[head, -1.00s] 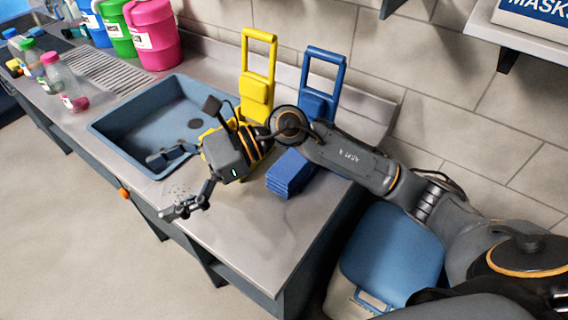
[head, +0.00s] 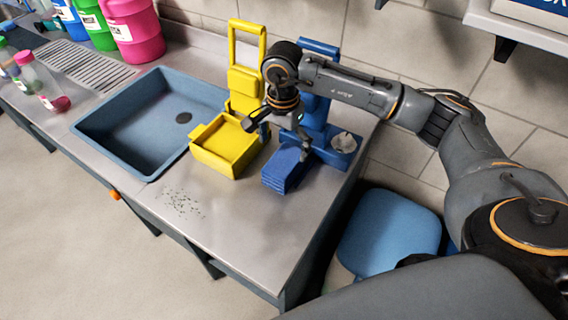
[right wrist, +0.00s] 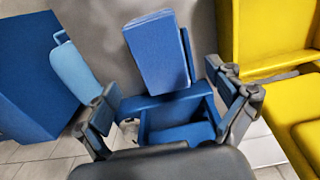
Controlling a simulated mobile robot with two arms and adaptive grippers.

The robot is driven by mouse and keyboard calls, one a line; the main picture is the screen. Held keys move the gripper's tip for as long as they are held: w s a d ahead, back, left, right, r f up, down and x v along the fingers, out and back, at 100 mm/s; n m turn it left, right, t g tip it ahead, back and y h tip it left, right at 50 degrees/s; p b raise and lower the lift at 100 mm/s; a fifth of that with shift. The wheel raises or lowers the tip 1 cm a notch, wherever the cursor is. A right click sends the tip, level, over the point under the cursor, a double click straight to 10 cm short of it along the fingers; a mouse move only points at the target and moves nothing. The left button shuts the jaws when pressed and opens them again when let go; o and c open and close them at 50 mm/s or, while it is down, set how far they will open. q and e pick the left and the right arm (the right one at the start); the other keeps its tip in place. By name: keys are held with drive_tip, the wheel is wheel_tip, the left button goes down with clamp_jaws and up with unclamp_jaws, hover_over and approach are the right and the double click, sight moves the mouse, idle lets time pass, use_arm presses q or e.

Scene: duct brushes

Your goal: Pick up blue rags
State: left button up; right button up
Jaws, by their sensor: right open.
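A stack of folded blue rags (head: 286,170) lies on the metal counter, in front of the blue stand (head: 318,90) and right of the yellow tray (head: 226,145). In the right wrist view the rag stack (right wrist: 160,52) shows at the top middle, beyond the fingers. My right gripper (head: 280,134) is open and empty. It hangs just behind and above the rags, between the yellow tray and the blue stand. It also shows in the right wrist view (right wrist: 168,110), its fingers apart. My left gripper is out of view.
A blue-grey sink (head: 115,140) is left of the yellow tray. A crumpled pale item (head: 344,142) sits on the blue stand's base. Dark specks (head: 182,203) lie on the counter front. Bottles and tubs stand at far left. A blue-lidded bin (head: 390,235) stands right of the counter.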

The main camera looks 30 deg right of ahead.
sight(283, 161)
drive_tip(key=shift+f, duration=0.75)
drive_tip(key=shift+s+f+p, duration=0.1)
drive_tip(key=shift+f+p, duration=0.15)
drive_tip(key=shift+p, duration=0.1)
wheel_tip(283, 161, down, 4)
drive_tip(key=shift+r+p, duration=0.15)
drive_tip(key=shift+p, duration=0.75)
drive_tip(key=shift+f, duration=0.5)
drive_tip(key=c, duration=1.4)
